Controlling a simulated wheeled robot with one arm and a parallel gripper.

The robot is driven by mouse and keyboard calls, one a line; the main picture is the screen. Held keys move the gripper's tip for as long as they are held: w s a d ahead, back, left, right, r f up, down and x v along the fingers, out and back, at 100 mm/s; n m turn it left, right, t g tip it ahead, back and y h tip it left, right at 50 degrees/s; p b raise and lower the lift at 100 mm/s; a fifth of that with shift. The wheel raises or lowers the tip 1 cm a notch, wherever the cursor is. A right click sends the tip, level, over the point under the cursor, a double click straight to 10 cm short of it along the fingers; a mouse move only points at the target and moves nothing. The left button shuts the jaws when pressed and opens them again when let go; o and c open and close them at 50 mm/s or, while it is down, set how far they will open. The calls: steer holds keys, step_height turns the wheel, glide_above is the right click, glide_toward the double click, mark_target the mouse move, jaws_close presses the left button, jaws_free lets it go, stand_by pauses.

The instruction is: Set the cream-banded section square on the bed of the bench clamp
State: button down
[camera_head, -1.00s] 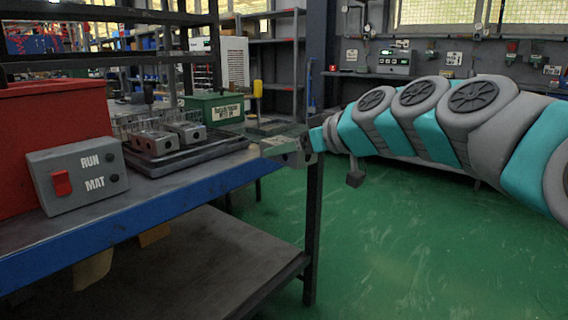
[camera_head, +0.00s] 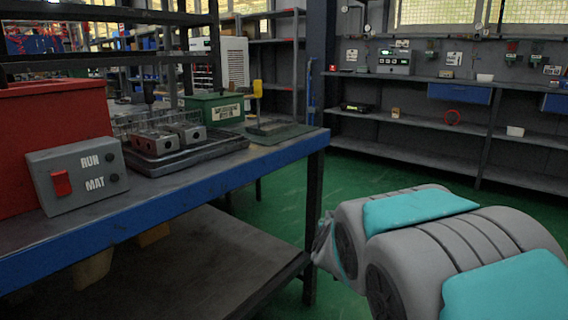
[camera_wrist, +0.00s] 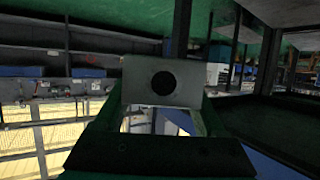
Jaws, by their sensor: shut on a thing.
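My gripper (camera_wrist: 160,110) shows in the wrist view, shut on a pale grey block (camera_wrist: 186,83) with a round dark hole in its face. I cannot make out a cream band on it. In the head view my arm fills the lower right, and the gripper and held block are hidden. A yellow-handled fixture (camera_head: 257,90) stands on the bench's far right part, by a dark green mat (camera_head: 288,132); it may be the bench clamp, but its bed is too small to tell. The held block is clear of the bench.
The blue-edged bench (camera_head: 200,187) holds a dark tray (camera_head: 190,154) with grey blocks (camera_head: 153,143), a green box (camera_head: 215,108), a grey RUN/MAT switch box (camera_head: 80,172) and a red box (camera_head: 50,130). A lower shelf (camera_head: 200,260) lies underneath. Green floor is open right of the bench.

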steer(key=shift+m+h, duration=0.8)
steer(key=shift+h, duration=0.1)
steer(key=shift+w+d+f, duration=0.2)
steer(key=shift+d+f, duration=0.1)
steer(key=shift+f, duration=0.3)
steer(key=shift+w+d+f, duration=0.2)
steer(key=shift+d+f, duration=0.1)
steer(key=shift+f, duration=0.25)
steer(key=shift+w+d+f, duration=0.2)
steer(key=shift+d+f, duration=0.1)
steer(key=shift+f, duration=0.3)
steer(key=shift+w+a+r, duration=0.1)
steer(key=shift+a+r, duration=0.1)
steer(key=shift+r, duration=0.2)
steer(key=shift+w+a+r+y, duration=0.1)
steer(key=shift+a+r+y, duration=0.05)
steer(key=shift+r+y, duration=0.15)
steer(key=shift+f+g, duration=0.1)
steer(key=shift+g, duration=0.2)
